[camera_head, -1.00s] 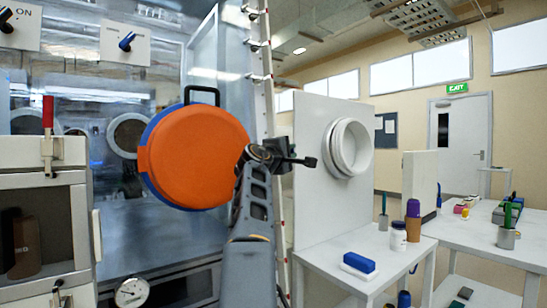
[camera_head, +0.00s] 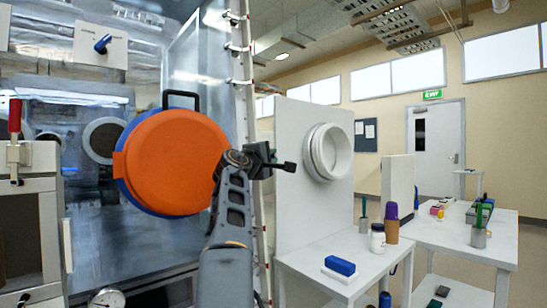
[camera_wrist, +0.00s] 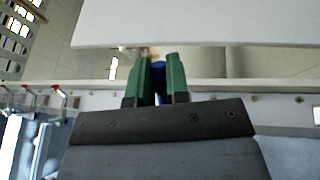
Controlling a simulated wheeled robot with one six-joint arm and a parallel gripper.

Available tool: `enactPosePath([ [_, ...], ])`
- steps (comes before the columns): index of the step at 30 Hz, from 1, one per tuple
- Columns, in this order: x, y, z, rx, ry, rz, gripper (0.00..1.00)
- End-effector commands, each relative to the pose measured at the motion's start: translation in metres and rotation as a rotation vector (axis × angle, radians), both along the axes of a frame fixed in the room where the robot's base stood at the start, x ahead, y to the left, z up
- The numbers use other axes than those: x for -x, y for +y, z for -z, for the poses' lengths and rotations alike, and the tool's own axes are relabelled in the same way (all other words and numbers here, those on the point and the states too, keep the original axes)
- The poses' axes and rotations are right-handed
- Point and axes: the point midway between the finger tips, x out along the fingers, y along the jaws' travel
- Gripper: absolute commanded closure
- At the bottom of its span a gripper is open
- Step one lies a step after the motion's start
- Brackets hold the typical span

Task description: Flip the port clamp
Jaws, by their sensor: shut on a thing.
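A clamp with an upright red handle (camera_head: 15,116) sits at the far left of the head view, on a pale box front. A large orange round cover (camera_head: 175,162) with a blue rim and a black top handle hangs before the glovebox front. I cannot tell which of these bears the port clamp. My gripper (camera_head: 284,167) is right of the cover, pointing right, with my arm overlapping the cover's right edge. In the wrist view my green fingers (camera_wrist: 160,66) are shut on a small blue thing (camera_wrist: 159,78), mostly hidden between them.
A white panel with a round port (camera_head: 328,153) stands right of my gripper. A white table (camera_head: 345,262) below holds a blue block (camera_head: 340,265), a white jar (camera_head: 377,238) and a brown cup with a purple top (camera_head: 392,222). A rail with hooks (camera_head: 241,85) rises behind.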

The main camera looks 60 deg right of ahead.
Motion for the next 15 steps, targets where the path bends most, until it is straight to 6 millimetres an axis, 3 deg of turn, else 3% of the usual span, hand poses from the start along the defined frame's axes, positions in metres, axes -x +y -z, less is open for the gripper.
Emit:
enactPosePath([
  [1,-0.0076,0.0022,-0.0027,0.010,0.010,-0.019,1.00],
  [11,-0.0078,0.0026,-0.0031,0.010,0.008,-0.020,1.00],
  [12,-0.0079,0.0026,-0.0031,0.010,0.007,-0.020,0.83],
  [15,-0.0074,0.0023,-0.0028,0.009,0.006,-0.019,0.74],
])
